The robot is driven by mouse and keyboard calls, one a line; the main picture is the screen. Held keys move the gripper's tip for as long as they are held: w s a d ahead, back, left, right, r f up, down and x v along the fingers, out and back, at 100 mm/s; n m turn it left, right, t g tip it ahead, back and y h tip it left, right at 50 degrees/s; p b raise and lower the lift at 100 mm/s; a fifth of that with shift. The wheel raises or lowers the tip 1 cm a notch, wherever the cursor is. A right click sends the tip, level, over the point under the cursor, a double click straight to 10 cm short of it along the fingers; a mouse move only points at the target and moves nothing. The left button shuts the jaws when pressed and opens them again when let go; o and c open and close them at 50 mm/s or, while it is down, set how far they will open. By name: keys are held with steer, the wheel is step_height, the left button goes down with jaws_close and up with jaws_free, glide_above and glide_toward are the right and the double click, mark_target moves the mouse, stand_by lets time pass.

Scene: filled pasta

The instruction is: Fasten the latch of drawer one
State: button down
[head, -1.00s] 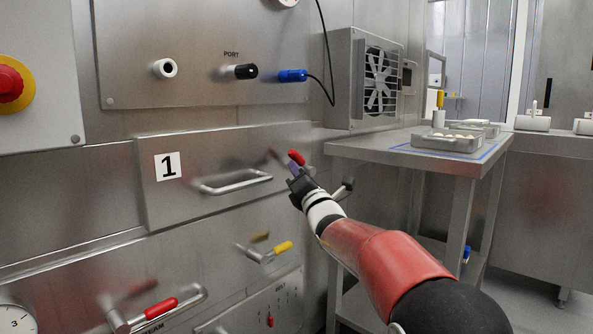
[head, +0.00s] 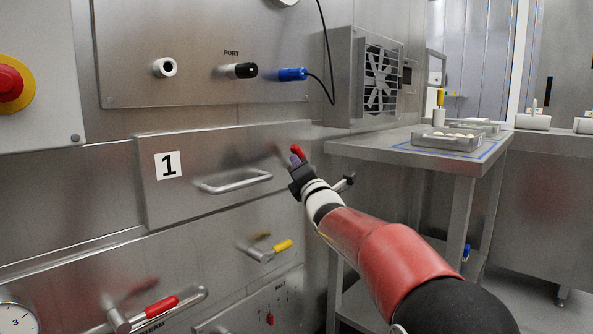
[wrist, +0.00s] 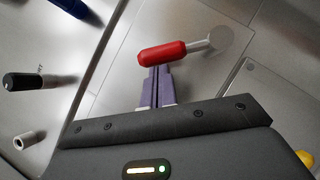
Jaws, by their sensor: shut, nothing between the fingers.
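Drawer one (head: 205,185) has a bar handle (head: 235,181) and a "1" label, and its front looks pushed in. Its latch has a red grip (head: 297,152) near the drawer's upper right corner. In the wrist view the red grip (wrist: 162,53) lies nearly level, with its grey arm running right to a round pivot (wrist: 222,40). My gripper (head: 295,163) is just below the red grip in the head view. Its purple fingers (wrist: 157,72) are shut and empty, tips at or against the grip; I cannot tell if they touch.
A black plug (head: 240,71) and a blue plug (head: 292,75) with a cable sit above the drawer. A yellow-handled valve (head: 282,246) and a red-handled lever (head: 160,307) stick out below. A steel table (head: 400,150) with trays stands to the right.

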steer(key=shift+w+d+r+m+h+p, duration=0.15)
steer(key=shift+r+m+h+p, duration=0.3)
steer(key=shift+r+m, duration=0.45)
steer(key=w+r+m+g+h+p, duration=0.1)
steer(key=m+p, duration=0.1)
steer(key=w+d+m+p, duration=0.1)
steer(key=m+p, duration=0.1)
steer(key=p, duration=0.1)
steer(key=w+d+r+m+g+h+p, duration=0.1)
steer(key=m+p, duration=0.1)
steer(key=shift+d+r+g+h, duration=0.15)
steer(key=shift+r+g+h, duration=0.15)
steer(key=shift+r+h, duration=0.05)
steer(key=shift+d+p, duration=0.1)
steer(key=shift+p, duration=0.2)
